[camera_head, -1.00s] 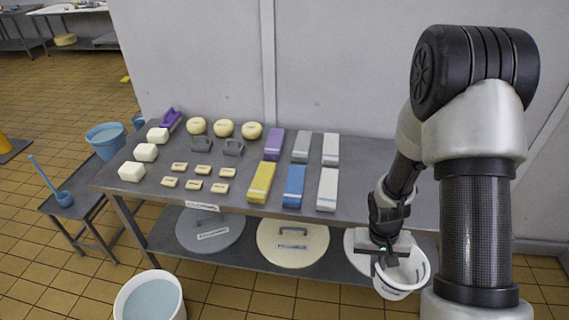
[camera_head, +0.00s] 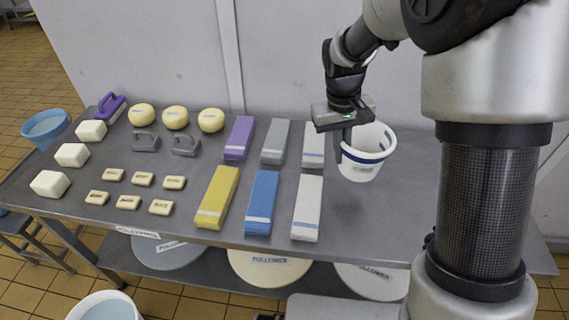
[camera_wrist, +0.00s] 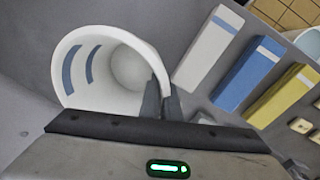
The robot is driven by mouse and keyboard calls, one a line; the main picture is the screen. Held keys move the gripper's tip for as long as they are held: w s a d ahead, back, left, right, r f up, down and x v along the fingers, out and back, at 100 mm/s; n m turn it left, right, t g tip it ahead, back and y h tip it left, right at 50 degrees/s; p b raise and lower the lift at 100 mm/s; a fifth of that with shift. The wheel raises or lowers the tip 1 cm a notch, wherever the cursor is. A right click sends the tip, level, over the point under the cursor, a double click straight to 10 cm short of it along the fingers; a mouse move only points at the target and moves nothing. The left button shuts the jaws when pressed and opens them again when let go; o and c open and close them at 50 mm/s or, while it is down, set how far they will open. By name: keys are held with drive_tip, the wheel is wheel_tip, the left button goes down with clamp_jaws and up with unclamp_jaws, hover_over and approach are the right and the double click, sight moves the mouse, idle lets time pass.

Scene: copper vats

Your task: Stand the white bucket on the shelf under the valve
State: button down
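The white bucket (camera_head: 362,170) with a blue band is at the right part of the grey table, right of the white boxes. My gripper (camera_head: 346,140) is shut on its rim at the near left side. In the wrist view the bucket (camera_wrist: 105,70) opens toward the camera and looks empty, and the fingers of my gripper (camera_wrist: 163,98) pinch its wall. The bucket looks roughly upright. I cannot tell whether its base touches the tabletop. No valve is in view.
The tabletop (camera_head: 400,215) is clear right of the white box (camera_head: 307,205). Left are blue, yellow and purple boxes, soap bars, cheese-like rounds and white blocks. A lower shelf (camera_head: 210,272) holds round lids. Another white bucket (camera_head: 75,315) with blue contents stands at the lower left.

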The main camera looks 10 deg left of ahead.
drive_tip(key=shift+s+f+b, duration=0.1)
drive_tip(key=shift+f+b, duration=0.5)
drive_tip(key=shift+f, duration=4.35)
drive_tip(key=shift+f, duration=0.1)
drive_tip(key=shift+f, duration=0.15)
drive_tip(key=c, duration=2)
unclamp_jaws()
